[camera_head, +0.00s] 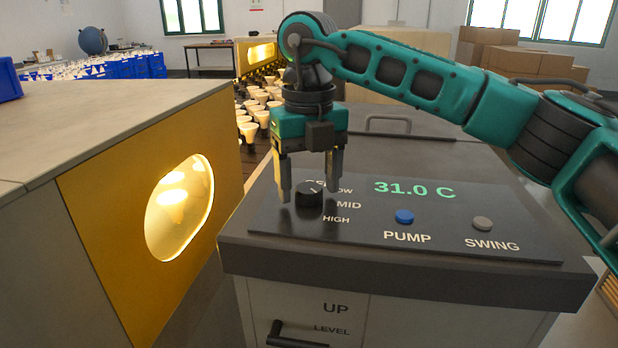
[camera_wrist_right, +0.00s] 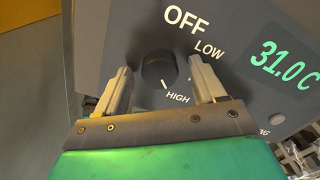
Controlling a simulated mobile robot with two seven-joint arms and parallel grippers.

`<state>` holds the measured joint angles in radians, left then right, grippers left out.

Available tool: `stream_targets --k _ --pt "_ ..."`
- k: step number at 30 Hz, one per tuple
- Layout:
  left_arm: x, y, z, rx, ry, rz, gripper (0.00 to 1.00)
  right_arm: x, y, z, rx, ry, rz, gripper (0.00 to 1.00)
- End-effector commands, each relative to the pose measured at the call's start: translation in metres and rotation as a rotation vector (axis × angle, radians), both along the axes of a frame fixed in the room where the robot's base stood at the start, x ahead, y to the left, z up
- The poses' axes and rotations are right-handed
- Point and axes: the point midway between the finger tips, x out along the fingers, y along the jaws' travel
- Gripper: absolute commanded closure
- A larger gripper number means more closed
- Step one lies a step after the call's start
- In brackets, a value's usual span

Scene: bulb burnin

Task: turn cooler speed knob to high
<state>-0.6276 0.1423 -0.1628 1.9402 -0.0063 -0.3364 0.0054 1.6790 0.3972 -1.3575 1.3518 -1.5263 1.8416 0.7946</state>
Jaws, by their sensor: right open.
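The black cooler speed knob (camera_head: 309,196) stands on the cooler's dark control panel (camera_head: 350,240), left of the OFF, LOW, MID and HIGH labels. My right gripper (camera_head: 309,186) points down with its fingers open, one on each side of the knob. In the right wrist view the knob (camera_wrist_right: 157,70) sits between the two spread fingers (camera_wrist_right: 162,82), with gaps showing. A small white mark shows by the knob near HIGH there, but I cannot tell the knob's setting for sure. The right finger hides the MID label in that view. My left gripper is not in view.
The panel also has a green 31.0 C display (camera_head: 414,190), a blue PUMP button (camera_head: 404,217) and a grey SWING button (camera_head: 482,224). A yellow-sided cabinet (camera_head: 110,225) with a glowing window stands at left. A conveyor with several bulbs (camera_head: 249,131) runs behind.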

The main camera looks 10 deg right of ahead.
Motion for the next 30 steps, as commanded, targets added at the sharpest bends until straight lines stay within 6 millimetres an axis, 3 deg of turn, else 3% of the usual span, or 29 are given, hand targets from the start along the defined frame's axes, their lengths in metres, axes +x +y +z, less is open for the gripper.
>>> stream_targets --k 5,12,18,23,30 --pt "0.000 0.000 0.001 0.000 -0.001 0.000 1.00 0.001 0.000 0.024 0.001 -0.005 -0.001 0.31" --pt "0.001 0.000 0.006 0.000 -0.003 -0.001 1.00 0.000 0.000 0.079 0.001 -0.005 -0.002 0.31" --pt "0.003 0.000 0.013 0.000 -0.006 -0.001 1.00 0.000 0.000 0.115 0.000 -0.004 -0.002 0.31" --pt "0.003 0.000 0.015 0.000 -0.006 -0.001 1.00 0.000 0.000 0.126 0.000 -0.002 0.000 0.31" --pt "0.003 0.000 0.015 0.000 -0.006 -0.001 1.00 0.000 0.000 0.128 0.000 -0.001 0.000 0.31"
